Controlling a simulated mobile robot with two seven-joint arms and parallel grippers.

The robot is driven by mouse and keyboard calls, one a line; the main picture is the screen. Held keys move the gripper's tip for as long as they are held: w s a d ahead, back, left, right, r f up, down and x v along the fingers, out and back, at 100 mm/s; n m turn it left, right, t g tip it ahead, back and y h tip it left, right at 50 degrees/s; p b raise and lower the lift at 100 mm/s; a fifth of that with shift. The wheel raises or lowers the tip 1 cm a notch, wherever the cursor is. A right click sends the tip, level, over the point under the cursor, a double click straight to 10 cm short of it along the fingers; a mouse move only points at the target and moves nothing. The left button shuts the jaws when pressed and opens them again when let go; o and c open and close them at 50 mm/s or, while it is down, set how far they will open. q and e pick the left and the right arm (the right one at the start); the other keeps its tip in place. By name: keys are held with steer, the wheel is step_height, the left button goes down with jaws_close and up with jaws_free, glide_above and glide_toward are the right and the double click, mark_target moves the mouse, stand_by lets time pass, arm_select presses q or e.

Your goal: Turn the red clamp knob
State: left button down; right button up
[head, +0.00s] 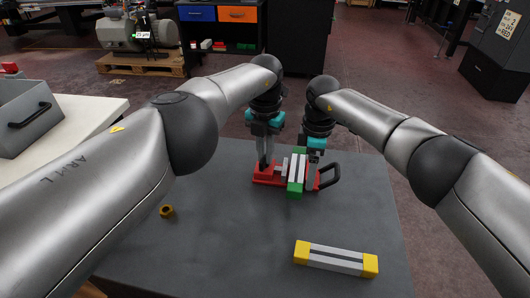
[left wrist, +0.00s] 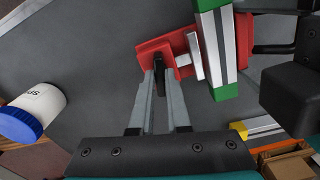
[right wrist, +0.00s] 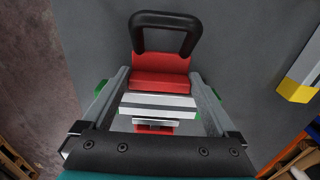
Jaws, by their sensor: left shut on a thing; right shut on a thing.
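The red clamp (head: 266,181) lies on the dark grey table, with a black loop handle (head: 330,176) at its right end. A grey bar with green ends (head: 296,174) stands across its middle, next to a metal jaw (left wrist: 195,57). My left gripper (head: 265,166) is at the clamp's left end. In the left wrist view its fingers are closed on a narrow dark part (left wrist: 160,84), apparently the knob, largely hidden between them. My right gripper (right wrist: 159,74) is shut on the clamp's red body (right wrist: 160,80) between the bar and the handle.
A grey bar with yellow ends (head: 335,259) lies at the table's front right. A small orange-brown ring (head: 166,211) lies at the left. A white bottle with a blue cap (left wrist: 38,108) shows in the left wrist view. A grey bin (head: 30,118) stands on a white table at the left.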

arm_select(q)
steer(key=m, duration=0.4)
steer(key=shift+m, duration=2)
steer(key=c, duration=0.9)
jaws_free()
steer(key=shift+r, duration=0.1)
step_height(320, 180, up, 12)
steer(key=shift+f, duration=0.1)
